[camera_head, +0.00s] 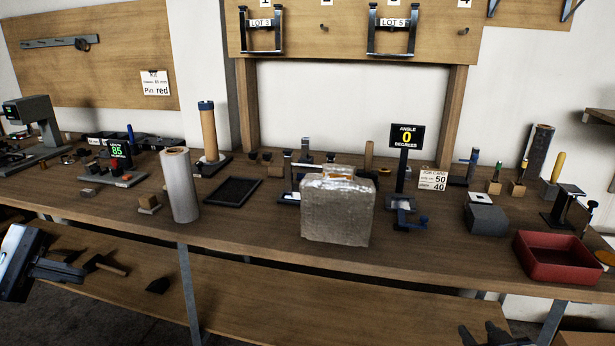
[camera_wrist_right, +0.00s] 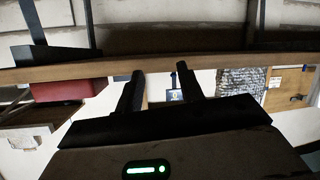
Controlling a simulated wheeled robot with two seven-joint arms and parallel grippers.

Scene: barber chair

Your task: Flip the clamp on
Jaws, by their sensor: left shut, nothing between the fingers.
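No part is clearly identifiable as the clamp. A small vise-like fixture with a blue handle (camera_head: 408,216) stands under the "ANGLE 0 DEGREES" display (camera_head: 406,137). A dark fixture (camera_head: 289,180) with upright posts is partly hidden behind a large rough grey block (camera_head: 337,211). My left gripper (camera_head: 78,273) is shut and empty, in front of the bench at the far left. My right gripper (camera_head: 485,335) is at the bottom edge, below and in front of the bench. In the right wrist view its two fingers (camera_wrist_right: 158,88) are apart with nothing between them.
The wooden bench (camera_head: 250,222) holds a grey cylinder (camera_head: 179,185), a black tray (camera_head: 233,191), a grey box (camera_head: 486,219) and a red bin (camera_head: 556,258) near its front edge. A lower shelf (camera_head: 270,290) runs beneath. The wooden frame (camera_head: 350,30) rises behind.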

